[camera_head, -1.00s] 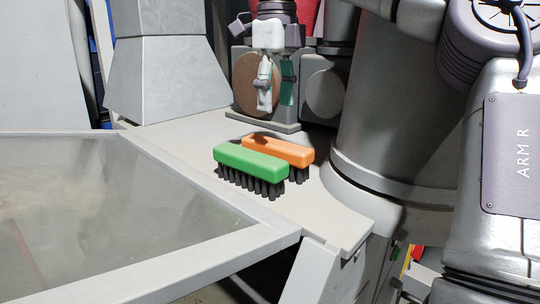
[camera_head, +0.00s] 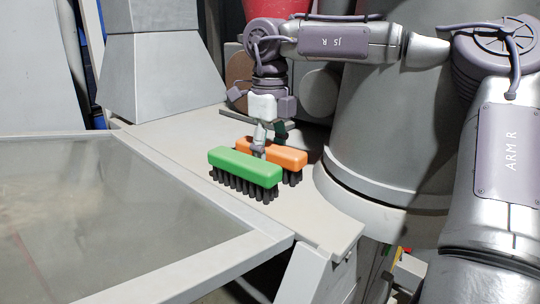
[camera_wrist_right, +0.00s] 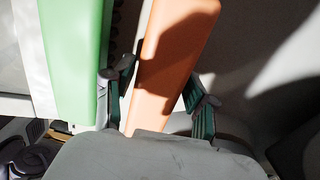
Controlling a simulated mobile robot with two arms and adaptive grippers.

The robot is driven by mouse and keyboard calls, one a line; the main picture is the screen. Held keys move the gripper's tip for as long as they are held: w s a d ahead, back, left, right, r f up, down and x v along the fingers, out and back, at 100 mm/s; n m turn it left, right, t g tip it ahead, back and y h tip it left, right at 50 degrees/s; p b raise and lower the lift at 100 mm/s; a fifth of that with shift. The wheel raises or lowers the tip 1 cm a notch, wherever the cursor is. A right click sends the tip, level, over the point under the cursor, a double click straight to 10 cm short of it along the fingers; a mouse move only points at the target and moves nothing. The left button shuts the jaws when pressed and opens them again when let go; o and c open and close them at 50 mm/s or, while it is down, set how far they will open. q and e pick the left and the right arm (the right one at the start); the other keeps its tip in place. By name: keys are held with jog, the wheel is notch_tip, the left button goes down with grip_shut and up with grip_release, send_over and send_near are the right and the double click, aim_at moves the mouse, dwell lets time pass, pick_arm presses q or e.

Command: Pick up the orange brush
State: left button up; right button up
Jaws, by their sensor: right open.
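The orange brush (camera_head: 280,152) lies on the light grey bench, bristles down, just behind the green brush (camera_head: 245,167). My right gripper (camera_head: 270,142) points down at the orange brush, with its fingers at the brush's upper part. In the right wrist view, the orange brush (camera_wrist_right: 170,65) lies between the two open fingers of the right gripper (camera_wrist_right: 163,100). One finger is in the gap between the two brushes, close to the green brush (camera_wrist_right: 75,60). I cannot tell whether either finger touches a brush. My left gripper is not in view.
The bench (camera_head: 165,140) has free room to the left of the brushes. A sunken glass-like panel (camera_head: 100,215) with a raised frame lies at the left front. A large grey cylinder (camera_head: 385,130) stands close on the right.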

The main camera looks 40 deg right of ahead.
aim_at(271, 145)
jog(key=shift+a+r, duration=0.1)
jog(key=c, duration=1)
jog(key=shift+r+b, duration=0.5)
jog(key=shift+r, duration=0.1)
notch_tip(271, 145, up, 3)
jog(key=shift+f+b, duration=0.1)
jog(key=shift+b, duration=0.65)
jog(key=shift+s+d+r+b, duration=0.65)
jog(key=shift+s+r, duration=0.5)
jog(key=shift+s, duration=0.65)
jog(key=shift+s+d+r+b, duration=0.6)
jog(key=shift+s+r, duration=0.6)
jog(key=shift+s, duration=0.65)
jog(key=shift+s+d+r+b, duration=0.5)
jog(key=shift+s+d+r, duration=0.5)
jog(key=shift+s, duration=0.8)
jog(key=shift+a+r, duration=0.15)
